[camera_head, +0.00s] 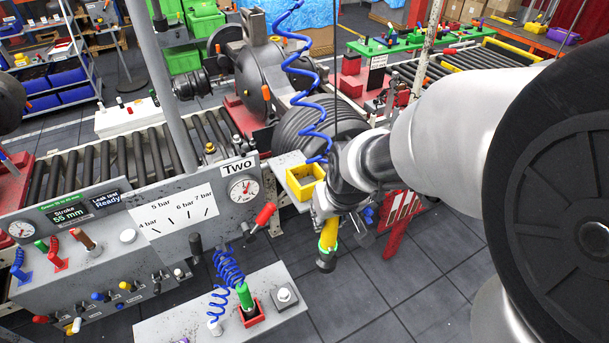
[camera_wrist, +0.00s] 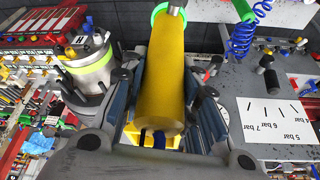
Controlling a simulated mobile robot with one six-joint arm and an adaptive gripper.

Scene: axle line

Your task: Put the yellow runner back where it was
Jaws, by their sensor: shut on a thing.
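The yellow runner (camera_head: 328,236) is a yellow cylinder with a green ring near its dark lower end. My gripper (camera_head: 327,222) is shut on it and holds it in the air, in front of a small grey shelf. In the wrist view the runner (camera_wrist: 165,85) lies between the two fingers, with its green ring at the far end. An open yellow holder (camera_head: 304,181) sits on the shelf, just behind and left of my gripper. Part of a yellow thing also shows under the runner in the wrist view, mostly hidden.
A grey panel marked "Two" (camera_head: 190,215) with a gauge and levers stands left of my gripper. A green tool (camera_head: 244,296) stands in a red holder on a lower grey shelf (camera_head: 170,321). A blue coiled hose (camera_head: 302,72) hangs behind my gripper. The floor at front right is clear.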

